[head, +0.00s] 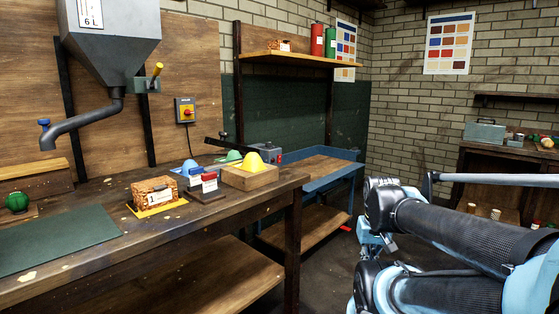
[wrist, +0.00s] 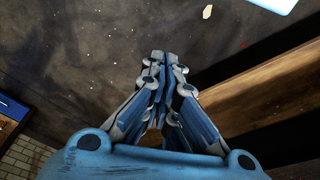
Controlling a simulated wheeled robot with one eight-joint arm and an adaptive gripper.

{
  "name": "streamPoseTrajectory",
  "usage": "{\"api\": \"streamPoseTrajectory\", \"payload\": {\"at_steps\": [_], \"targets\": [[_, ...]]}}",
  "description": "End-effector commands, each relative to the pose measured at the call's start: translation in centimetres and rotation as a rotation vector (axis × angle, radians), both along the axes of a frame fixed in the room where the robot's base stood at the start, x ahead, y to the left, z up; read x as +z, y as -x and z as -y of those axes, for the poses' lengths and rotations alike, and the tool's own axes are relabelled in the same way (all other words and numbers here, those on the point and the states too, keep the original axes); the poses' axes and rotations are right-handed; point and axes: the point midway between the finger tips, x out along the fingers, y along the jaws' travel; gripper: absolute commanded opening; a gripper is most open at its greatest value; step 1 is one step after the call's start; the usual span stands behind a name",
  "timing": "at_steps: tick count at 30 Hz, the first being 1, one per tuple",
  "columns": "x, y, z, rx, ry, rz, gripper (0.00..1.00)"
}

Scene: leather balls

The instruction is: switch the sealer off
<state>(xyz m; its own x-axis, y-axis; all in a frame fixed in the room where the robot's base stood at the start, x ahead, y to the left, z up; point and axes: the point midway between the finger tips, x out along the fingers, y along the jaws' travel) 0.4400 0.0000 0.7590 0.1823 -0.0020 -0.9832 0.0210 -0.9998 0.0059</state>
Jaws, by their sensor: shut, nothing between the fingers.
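My gripper (wrist: 160,58) is shut and empty in the wrist view, pointing at the dark floor. My arm is at the right of the head view, well apart from the switch box.
A grey hopper (head: 110,40) hangs above. A blue-framed table (head: 318,167) stands beyond; dark floor lies before it.

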Motion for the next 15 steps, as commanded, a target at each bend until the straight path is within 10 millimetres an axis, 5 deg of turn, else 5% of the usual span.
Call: {"api": "streamPoseTrajectory", "payload": {"at_steps": [10, 15], "targets": [[0.7, 0.6, -0.2, -0.014, -0.009, 0.014, 0.00], [2.8, -1.9, -1.7, -0.135, -0.084, 0.032, 0.00]]}}
